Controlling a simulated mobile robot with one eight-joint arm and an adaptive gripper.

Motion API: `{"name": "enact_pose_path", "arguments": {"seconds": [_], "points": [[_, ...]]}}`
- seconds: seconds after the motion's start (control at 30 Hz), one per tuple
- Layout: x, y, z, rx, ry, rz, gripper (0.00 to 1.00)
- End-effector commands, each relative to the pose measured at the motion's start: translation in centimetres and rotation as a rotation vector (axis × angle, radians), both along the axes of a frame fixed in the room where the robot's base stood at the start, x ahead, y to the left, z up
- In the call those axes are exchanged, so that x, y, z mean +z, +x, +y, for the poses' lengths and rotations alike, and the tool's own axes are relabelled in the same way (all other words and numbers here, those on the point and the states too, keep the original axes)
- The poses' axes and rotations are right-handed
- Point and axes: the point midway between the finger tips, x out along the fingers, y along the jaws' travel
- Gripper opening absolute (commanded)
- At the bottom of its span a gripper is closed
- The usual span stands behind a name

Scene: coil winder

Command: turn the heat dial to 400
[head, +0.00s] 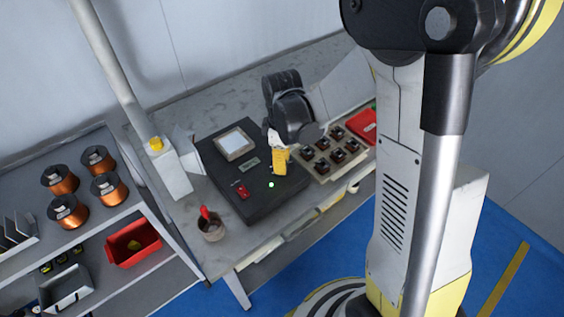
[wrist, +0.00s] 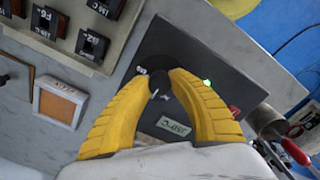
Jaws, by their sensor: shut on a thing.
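The heat dial (wrist: 158,84) is a small dark knob on a black control box (wrist: 219,66). In the wrist view it sits between the yellow fingertips of my gripper (wrist: 164,80), which is shut on it. A small display (wrist: 174,127) on the box faces the camera upside down, and I cannot read it surely. In the head view the black control box (head: 219,167) stands on the grey bench, and my gripper (head: 279,173) points down onto its right part. The fingers hide the dial there, and I cannot make out its scale or pointer in either view.
The box carries a red switch (head: 241,191), a lit green lamp (head: 271,185) and a pale square plate (head: 234,142). A tray of dark blocks (head: 322,166) and a red case (head: 363,126) stand at the right. A cup with a red-handled tool (head: 211,225) stands in front.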

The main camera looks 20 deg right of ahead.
Motion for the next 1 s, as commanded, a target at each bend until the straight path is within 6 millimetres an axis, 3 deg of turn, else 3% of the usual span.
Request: {"name": "enact_pose_path", "arguments": {"seconds": [0.7,1.0], "points": [[-0.04,-0.02,0.00,-0.545,0.000,0.000,0.00],[-0.03,-0.02,0.00,-0.682,0.000,0.000,0.00]]}}
